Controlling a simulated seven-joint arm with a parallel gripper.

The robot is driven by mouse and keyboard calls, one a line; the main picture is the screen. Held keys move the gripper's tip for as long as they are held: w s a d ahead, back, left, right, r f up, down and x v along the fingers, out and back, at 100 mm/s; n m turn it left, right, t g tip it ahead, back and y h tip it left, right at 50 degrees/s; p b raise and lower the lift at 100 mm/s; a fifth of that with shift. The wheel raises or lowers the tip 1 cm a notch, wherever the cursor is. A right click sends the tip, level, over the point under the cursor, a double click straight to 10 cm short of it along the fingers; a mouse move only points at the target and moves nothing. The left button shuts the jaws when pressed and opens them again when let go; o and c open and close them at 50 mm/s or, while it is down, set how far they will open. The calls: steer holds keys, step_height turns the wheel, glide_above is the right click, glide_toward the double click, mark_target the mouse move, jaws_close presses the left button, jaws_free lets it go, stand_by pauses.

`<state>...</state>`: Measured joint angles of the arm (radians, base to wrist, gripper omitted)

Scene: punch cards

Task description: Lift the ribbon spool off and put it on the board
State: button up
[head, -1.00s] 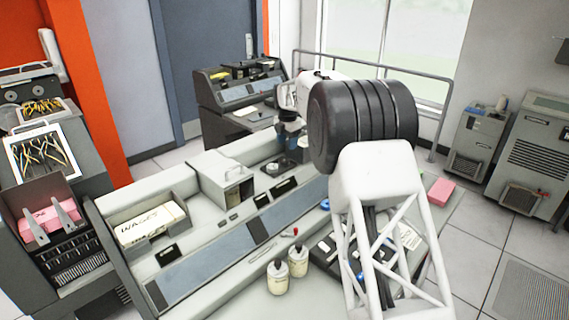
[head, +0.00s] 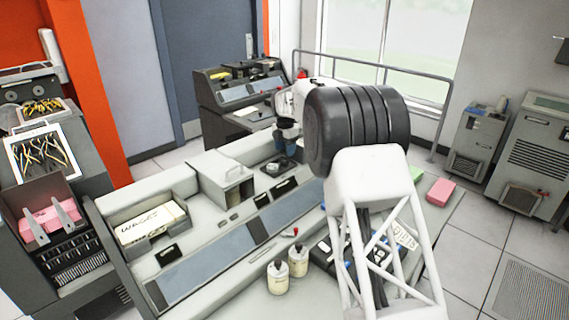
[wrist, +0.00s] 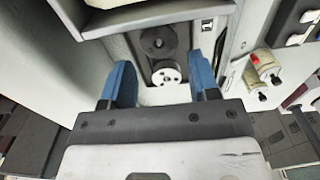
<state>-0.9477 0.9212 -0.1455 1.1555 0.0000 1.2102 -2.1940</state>
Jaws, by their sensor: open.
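Two round spool-like parts sit in a recess on the console top. In the wrist view one is a dark disc (wrist: 158,40) and the other is a pale spool with a holed face (wrist: 166,77). I cannot tell for sure which is the ribbon spool. In the head view my gripper (head: 287,140) hangs above the recess. I cannot single out the board.
A grey box (head: 225,178) and a card tray labelled WAGES (head: 150,224) stand to the left. Two bottles (head: 288,268) stand in front. Pink (head: 440,191) and green (head: 416,173) blocks lie at the right, past my arm. My arm hides part of the console.

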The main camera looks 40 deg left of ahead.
mark_target(284, 159)
steer(key=shift+f, duration=0.1)
steer(key=shift+a+f, duration=0.1)
steer(key=shift+f, duration=2.45)
steer(key=c, duration=0.6)
steer(key=shift+o, duration=0.2)
steer(key=shift+r, duration=0.15)
steer(key=shift+r, duration=1.55)
steer(key=shift+s+r, duration=0.15)
steer(key=s+d+r, duration=0.1)
steer(key=s+d, duration=0.8)
steer(key=d, duration=0.4)
steer(key=shift+s+r, duration=0.15)
